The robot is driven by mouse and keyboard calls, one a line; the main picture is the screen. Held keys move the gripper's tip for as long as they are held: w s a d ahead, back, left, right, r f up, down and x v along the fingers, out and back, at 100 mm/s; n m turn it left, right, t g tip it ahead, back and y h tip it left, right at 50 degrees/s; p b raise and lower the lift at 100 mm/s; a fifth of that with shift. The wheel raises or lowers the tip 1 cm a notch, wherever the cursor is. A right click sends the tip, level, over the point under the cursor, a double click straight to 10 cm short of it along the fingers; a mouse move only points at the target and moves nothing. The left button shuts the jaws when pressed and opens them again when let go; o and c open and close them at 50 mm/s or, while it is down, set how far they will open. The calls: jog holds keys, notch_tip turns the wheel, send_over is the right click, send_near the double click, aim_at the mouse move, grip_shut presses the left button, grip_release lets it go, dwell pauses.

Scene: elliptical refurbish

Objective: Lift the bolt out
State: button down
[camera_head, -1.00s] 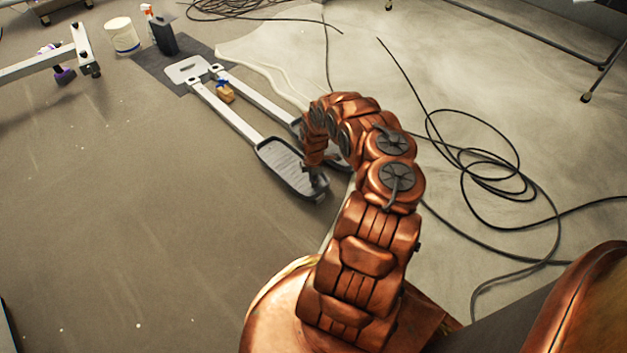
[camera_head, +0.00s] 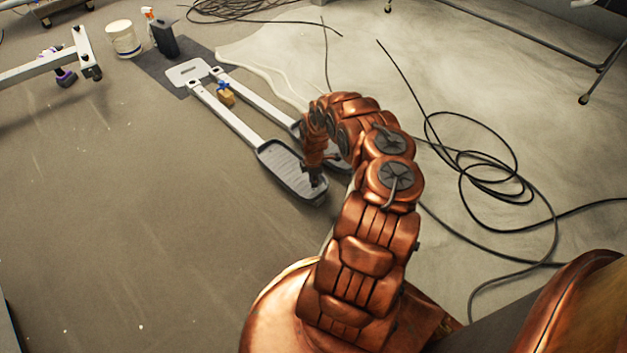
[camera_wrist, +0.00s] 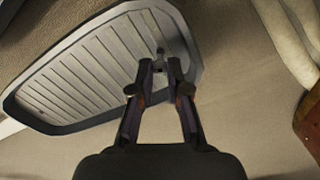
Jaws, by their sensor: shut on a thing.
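The ribbed grey foot pedal (camera_head: 290,168) lies on the floor at the end of a white bar. It also fills the upper left of the wrist view (camera_wrist: 95,70). My gripper (camera_head: 314,180) is at the pedal's near end. In the wrist view my gripper (camera_wrist: 160,63) has its fingertips close together, shut on a small grey bolt (camera_wrist: 160,51) whose end shows just past the tips. The bolt appears over the pedal's edge area. I cannot tell whether its lower end is still in the pedal. In the head view the bolt is too small to make out.
A second pedal arm (camera_head: 262,100) lies parallel, its pedal partly behind my arm. A small tan block with a blue top (camera_head: 225,95) sits between the bars. A white bucket (camera_head: 123,38) and dark container (camera_head: 164,38) stand far back.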

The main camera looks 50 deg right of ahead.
jog(key=shift+r, duration=0.1)
jog(key=shift+r+p, duration=1.95)
jog(key=shift+p, duration=0.45)
